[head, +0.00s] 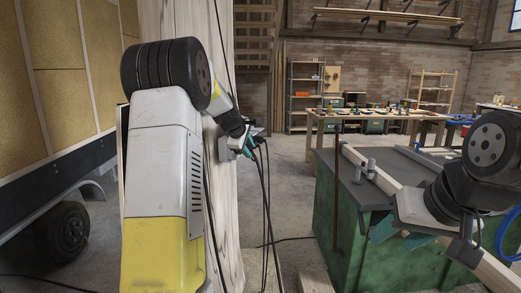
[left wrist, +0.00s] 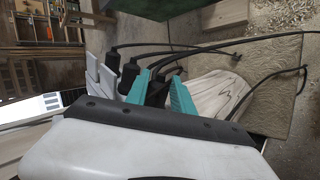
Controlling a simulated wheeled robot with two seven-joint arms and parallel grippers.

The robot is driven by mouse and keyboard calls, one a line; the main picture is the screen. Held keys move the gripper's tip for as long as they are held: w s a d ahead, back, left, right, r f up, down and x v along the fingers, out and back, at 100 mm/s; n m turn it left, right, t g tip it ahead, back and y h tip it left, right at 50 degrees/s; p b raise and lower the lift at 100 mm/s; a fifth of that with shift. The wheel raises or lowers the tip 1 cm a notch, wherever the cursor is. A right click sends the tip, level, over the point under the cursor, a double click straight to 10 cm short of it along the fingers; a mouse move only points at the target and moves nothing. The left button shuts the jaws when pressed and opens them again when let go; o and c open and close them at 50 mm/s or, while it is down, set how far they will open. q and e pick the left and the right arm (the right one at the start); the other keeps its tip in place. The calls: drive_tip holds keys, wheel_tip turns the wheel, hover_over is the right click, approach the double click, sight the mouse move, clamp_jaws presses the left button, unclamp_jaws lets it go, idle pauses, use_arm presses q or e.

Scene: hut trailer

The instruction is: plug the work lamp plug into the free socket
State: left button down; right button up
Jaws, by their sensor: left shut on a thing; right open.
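My left gripper (head: 249,147) is beside the wooden post, at a pale socket strip (head: 224,149). In the left wrist view its teal fingers (left wrist: 160,92) are shut on a black plug (left wrist: 157,94), taken to be the work lamp plug, with its cable running off to the right. The white socket strip (left wrist: 93,72) is left of the fingers, with other black plugs (left wrist: 130,72) standing in it. My gripper body hides the near part of the strip, so I cannot tell whether the held plug touches a socket. My right gripper (head: 395,232) is open and empty over the green workbench.
Black cables (head: 266,205) hang down beside the pale wooden post (head: 228,235). The green workbench (head: 345,215) stands at the right with a timber beam (head: 375,172) and metal pegs on top. A trailer wall with a wheel (head: 68,230) is at the left.

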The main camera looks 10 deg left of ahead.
use_arm(q)
drive_tip(key=c, duration=1)
unclamp_jaws()
drive_tip(key=shift+a, duration=0.35)
drive_tip(key=d+v, duration=0.1)
drive_tip(key=v, duration=0.6)
drive_tip(key=s+d+r+m+g+h, duration=0.1)
drive_tip(key=s+d+m, duration=0.25)
drive_tip(key=s, duration=0.65)
drive_tip(key=s+d+r+m, duration=0.1)
drive_tip(key=s+d+m, duration=0.3)
drive_tip(key=s, duration=0.5)
drive_tip(key=s+d+f+m, duration=0.1)
drive_tip(key=s+f+m, duration=0.1)
drive_tip(key=s, duration=0.4)
drive_tip(key=s+d+f+m+g, duration=0.1)
drive_tip(key=s+f+m, duration=0.1)
drive_tip(key=s+m, duration=0.2)
drive_tip(key=s+d+f+m, duration=0.1)
drive_tip(key=s+f+m, duration=0.1)
drive_tip(key=s, duration=0.7)
drive_tip(key=shift+s+d+f+m+g, duration=0.3)
drive_tip(key=shift+f+m+g, duration=0.1)
drive_tip(key=shift+m, duration=0.35)
